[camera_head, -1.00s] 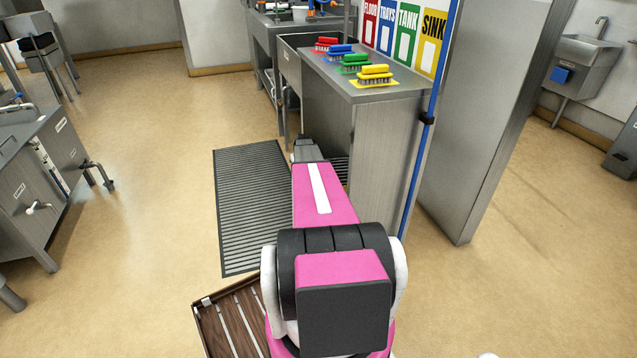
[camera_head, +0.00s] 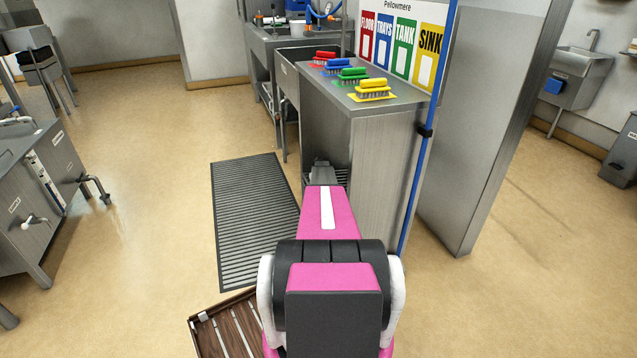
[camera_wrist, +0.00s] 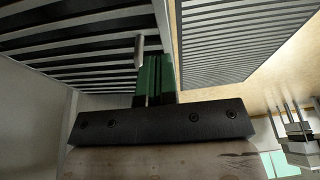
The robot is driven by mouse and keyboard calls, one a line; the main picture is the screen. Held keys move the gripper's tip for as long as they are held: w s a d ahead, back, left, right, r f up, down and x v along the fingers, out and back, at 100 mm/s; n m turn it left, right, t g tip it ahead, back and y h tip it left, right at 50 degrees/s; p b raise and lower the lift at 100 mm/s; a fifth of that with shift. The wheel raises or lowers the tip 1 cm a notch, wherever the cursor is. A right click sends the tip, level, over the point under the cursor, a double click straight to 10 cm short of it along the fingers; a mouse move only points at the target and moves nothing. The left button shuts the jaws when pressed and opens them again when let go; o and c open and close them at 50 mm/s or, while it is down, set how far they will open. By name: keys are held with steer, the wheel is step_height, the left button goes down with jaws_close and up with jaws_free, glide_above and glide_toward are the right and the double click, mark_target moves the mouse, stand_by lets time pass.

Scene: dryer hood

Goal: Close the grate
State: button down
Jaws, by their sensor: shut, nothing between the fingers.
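A grey ribbed grate panel (camera_head: 252,215) appears to lie flat on the floor, left of the metal counter. It also shows at the upper right of the wrist view (camera_wrist: 235,40). My gripper (camera_head: 320,172) is at the low opening of the counter, just right of the panel, partly hidden by my pink arm. In the wrist view its green fingers (camera_wrist: 154,78) are together with nothing between them. Dark bars (camera_wrist: 75,45) sit beyond the fingers at the upper left, behind a pale frame edge. Whether the fingertips touch anything cannot be told.
The metal counter (camera_head: 380,180) stands close to my arm's right, with several coloured brushes (camera_head: 352,75) on top. A blue pole (camera_head: 413,195) is at its corner. A steel unit with taps (camera_head: 40,195) stands at left. Tan floor is clear between.

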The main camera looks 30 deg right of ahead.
steer(key=shift+w+a+f, duration=0.1)
steer(key=shift+a+f, duration=0.05)
steer(key=shift+f, duration=1.05)
steer(key=shift+w+a+f, duration=0.1)
steer(key=shift+a+f, duration=0.05)
steer(key=shift+f, duration=1)
steer(key=shift+a+f, duration=0.2)
steer(key=shift+f, duration=1)
steer(key=shift+a+f, duration=0.2)
steer(key=shift+f, duration=0.95)
steer(key=shift+a+r, duration=0.1)
steer(key=shift+r, duration=0.4)
steer(key=w+a+v, duration=0.1)
steer(key=v, duration=1.2)
steer(key=shift+w+r, duration=0.15)
steer(key=shift+r, duration=0.3)
steer(key=s+a+r+n+g, duration=0.1)
steer(key=s+a+r, duration=0.5)
steer(key=a, duration=0.7)
steer(key=s+a+r, duration=0.4)
steer(key=s+a, duration=0.3)
steer(key=a, duration=0.6)
steer(key=s+a+r+n+g, duration=0.1)
steer(key=s+a+r, duration=0.45)
steer(key=a, duration=0.75)
steer(key=s+a+r+g, duration=0.1)
steer(key=s+a+r, duration=0.3)
steer(key=s+a, duration=0.6)
steer(key=s, duration=0.4)
steer(key=shift+n, duration=0.3)
